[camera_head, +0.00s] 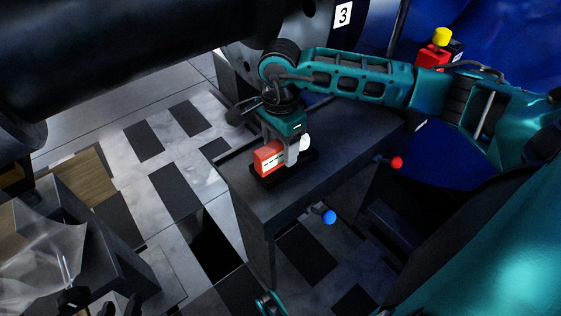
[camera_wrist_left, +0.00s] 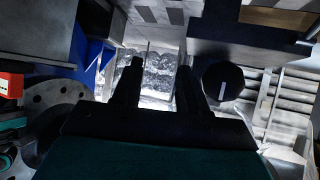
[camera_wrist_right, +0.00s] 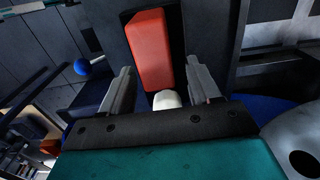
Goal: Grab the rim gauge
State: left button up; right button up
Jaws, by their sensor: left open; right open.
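A red block with a white patch, which I take for the rim gauge (camera_head: 268,157), lies on a black tray (camera_head: 285,172) on the dark bench. It also shows in the right wrist view (camera_wrist_right: 150,48), with a white rounded part (camera_wrist_right: 166,99) near its lower end. My right gripper (camera_wrist_right: 160,78) is open; in that view the block lies beyond and between its fingers. In the head view this gripper (camera_head: 280,150) hangs over the block and partly hides it. I cannot tell whether they touch. My left gripper (camera_wrist_left: 157,72) is open and empty, away from the block.
The dark bench (camera_head: 335,165) has bare top to the right of the tray. A red knob (camera_head: 396,162) and a blue knob (camera_head: 329,217) stick out from its side. A large black cylinder (camera_head: 130,55) hangs at upper left. A dark table (camera_head: 95,245) stands at lower left.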

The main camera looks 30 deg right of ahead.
notch_tip(320, 180, down, 2)
grip_shut()
dwell(0.6)
jog(key=shift+r, duration=0.15)
dwell(0.3)
